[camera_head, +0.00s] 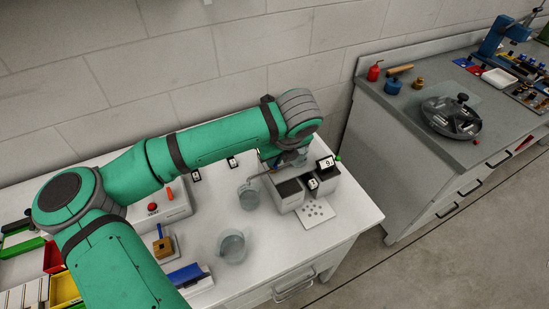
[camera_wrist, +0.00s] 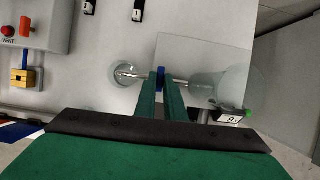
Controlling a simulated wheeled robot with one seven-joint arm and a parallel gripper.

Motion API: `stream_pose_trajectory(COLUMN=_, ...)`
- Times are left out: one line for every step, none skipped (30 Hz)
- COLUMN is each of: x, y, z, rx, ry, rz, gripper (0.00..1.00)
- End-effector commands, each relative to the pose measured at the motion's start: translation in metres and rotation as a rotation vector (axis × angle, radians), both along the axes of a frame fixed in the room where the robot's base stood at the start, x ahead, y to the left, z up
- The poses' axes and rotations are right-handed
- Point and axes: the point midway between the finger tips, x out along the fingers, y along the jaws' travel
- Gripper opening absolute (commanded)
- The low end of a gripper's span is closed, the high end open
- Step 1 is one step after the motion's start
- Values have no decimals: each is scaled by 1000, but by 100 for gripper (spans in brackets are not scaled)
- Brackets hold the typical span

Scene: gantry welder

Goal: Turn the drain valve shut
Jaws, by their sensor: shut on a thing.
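The drain valve shows in the wrist view as a small blue handle (camera_wrist: 160,72) on a thin metal pipe (camera_wrist: 180,82). The pipe runs from a clear glass vessel (camera_wrist: 213,88) on the right to above a small beaker (camera_wrist: 125,74) on the left. My gripper (camera_wrist: 160,84) is shut on the blue handle, with a green finger on each side. In the head view my gripper (camera_head: 288,160) is at the back of the white bench, beside the beaker (camera_head: 248,196). There the arm mostly hides the valve, and its handle's angle is hard to tell.
A unit with small displays (camera_head: 325,163) stands right of my gripper. A second beaker (camera_head: 232,247), a vent box with a red button (camera_head: 160,208) and a yellow block (camera_head: 163,246) stand on the white bench (camera_head: 290,245). A grey cabinet (camera_head: 385,130) is to the right.

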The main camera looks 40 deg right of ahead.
Motion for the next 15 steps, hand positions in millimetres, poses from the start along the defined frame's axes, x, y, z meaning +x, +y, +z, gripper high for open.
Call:
stream_pose_trajectory(x=0, y=0, z=0, rx=-1, ry=0, rz=2, gripper=0)
stream_pose_trajectory(x=0, y=0, z=0, rx=-1, ry=0, rz=2, gripper=0)
stream_pose_trajectory(x=0, y=0, z=0, rx=-1, ry=0, rz=2, gripper=14)
stream_pose_trajectory(x=0, y=0, z=0, rx=0, ry=0, rz=1, gripper=21)
stream_pose_trajectory(x=0, y=0, z=0, rx=0, ry=0, rz=1, gripper=28)
stream_pose_trajectory(x=0, y=0, z=0, rx=0, ry=0, rz=1, gripper=28)
stream_pose_trajectory(x=0, y=0, z=0, rx=0, ry=0, rz=1, gripper=28)
stream_pose_trajectory(x=0, y=0, z=0, rx=0, ry=0, rz=1, gripper=28)
stream_pose_trajectory(x=0, y=0, z=0, rx=0, ry=0, rz=1, gripper=28)
stream_pose_trajectory(x=0, y=0, z=0, rx=0, ry=0, rz=1, gripper=28)
stream_pose_trajectory(x=0, y=0, z=0, rx=0, ry=0, rz=1, gripper=28)
stream_pose_trajectory(x=0, y=0, z=0, rx=0, ry=0, rz=0, gripper=28)
stream_pose_trajectory(x=0, y=0, z=0, rx=0, ry=0, rz=0, gripper=28)
stream_pose_trajectory(x=0, y=0, z=1, rx=0, ry=0, rz=0, gripper=28)
stream_pose_trajectory(x=0, y=0, z=2, rx=0, ry=0, rz=0, gripper=28)
